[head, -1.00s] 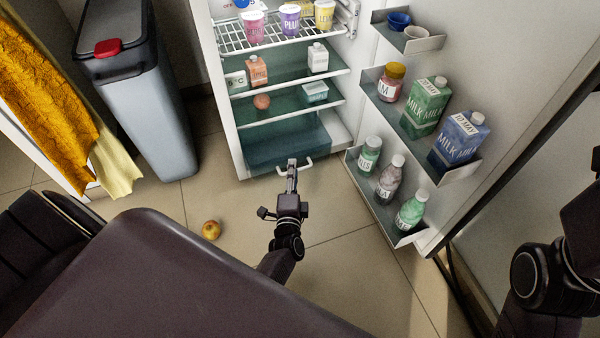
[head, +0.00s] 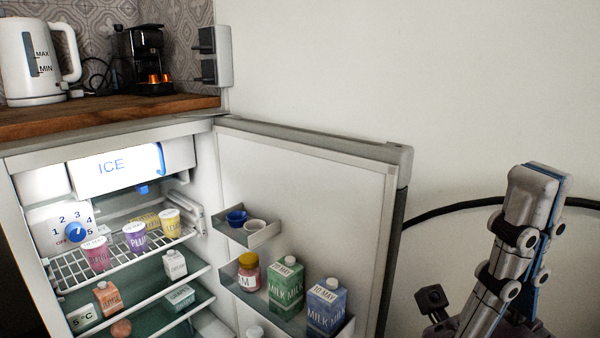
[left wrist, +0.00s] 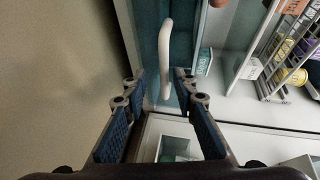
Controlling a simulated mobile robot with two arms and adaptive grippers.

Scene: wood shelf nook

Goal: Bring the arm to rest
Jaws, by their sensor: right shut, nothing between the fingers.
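My right gripper (head: 538,185) stands at the right side of the head view, pointing up in front of the white wall. Its fingers are together with nothing between them. My left gripper is outside the head view. In the left wrist view my left gripper (left wrist: 158,80) is open, with its two blue-padded fingers apart. A white curved handle (left wrist: 166,45) on the fridge's drawer shows between and beyond the fingertips. I cannot tell how far the handle is from the fingers, and they are not closed on it.
The fridge door (head: 320,200) stands open, its shelves holding milk cartons (head: 286,285) and a jar (head: 248,272). Cups (head: 137,237) stand on the fridge's wire rack. A kettle (head: 28,60) and a coffee machine (head: 143,55) are on the wooden counter (head: 110,112).

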